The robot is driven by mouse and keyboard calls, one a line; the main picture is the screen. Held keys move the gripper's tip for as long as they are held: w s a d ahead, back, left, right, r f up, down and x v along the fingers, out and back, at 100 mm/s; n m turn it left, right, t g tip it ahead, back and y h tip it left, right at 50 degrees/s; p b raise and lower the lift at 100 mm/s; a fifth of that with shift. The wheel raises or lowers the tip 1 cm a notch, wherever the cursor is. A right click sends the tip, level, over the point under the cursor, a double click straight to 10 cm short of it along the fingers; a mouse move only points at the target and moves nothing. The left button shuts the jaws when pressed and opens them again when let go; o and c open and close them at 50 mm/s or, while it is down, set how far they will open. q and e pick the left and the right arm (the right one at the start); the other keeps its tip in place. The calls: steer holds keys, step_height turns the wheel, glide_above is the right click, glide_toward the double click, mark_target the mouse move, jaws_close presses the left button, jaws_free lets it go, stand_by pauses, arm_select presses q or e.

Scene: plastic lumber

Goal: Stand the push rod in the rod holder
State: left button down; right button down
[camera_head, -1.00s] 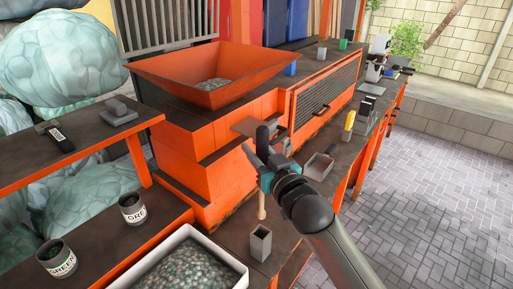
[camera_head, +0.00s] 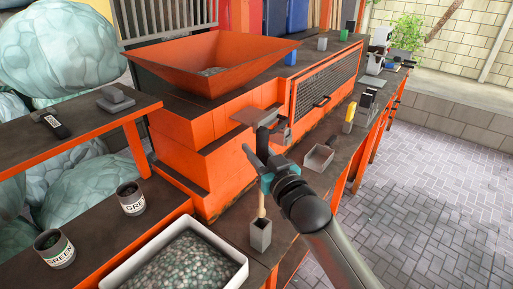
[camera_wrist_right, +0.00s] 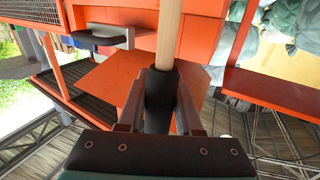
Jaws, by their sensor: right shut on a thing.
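The push rod has a pale wooden shaft (camera_head: 262,204) and a black grip (camera_wrist_right: 158,92). My right gripper (camera_head: 263,178) is shut on it and holds it nearly upright. In the right wrist view, my right gripper (camera_wrist_right: 159,115) has its fingers on both sides of the black grip, with the wooden shaft (camera_wrist_right: 170,35) running out beyond. The rod holder (camera_head: 260,236) is a small grey square box, open at the top, on the bench under the rod. The rod's lower end meets the holder's mouth; I cannot tell how far inside it is. My left gripper is out of view.
A white tub (camera_head: 228,283) of green-grey flakes stands left of the holder. An orange hopper (camera_head: 200,62) and machine body rise behind. A grey scoop-like tray (camera_head: 318,158) lies to the right. Two labelled cups (camera_head: 131,200) (camera_head: 54,250) stand at left.

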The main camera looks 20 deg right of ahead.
step_height(320, 180, down, 13)
steer(key=b, duration=0.8)
stand_by(2.0)
steer(key=shift+f, duration=0.15)
steer(key=c, duration=0.5)
jaws_free()
steer(key=shift+s, duration=0.1)
steer(key=s+d, duration=0.3)
steer(key=s, duration=1.1)
steer(key=shift+s+p, duration=0.35)
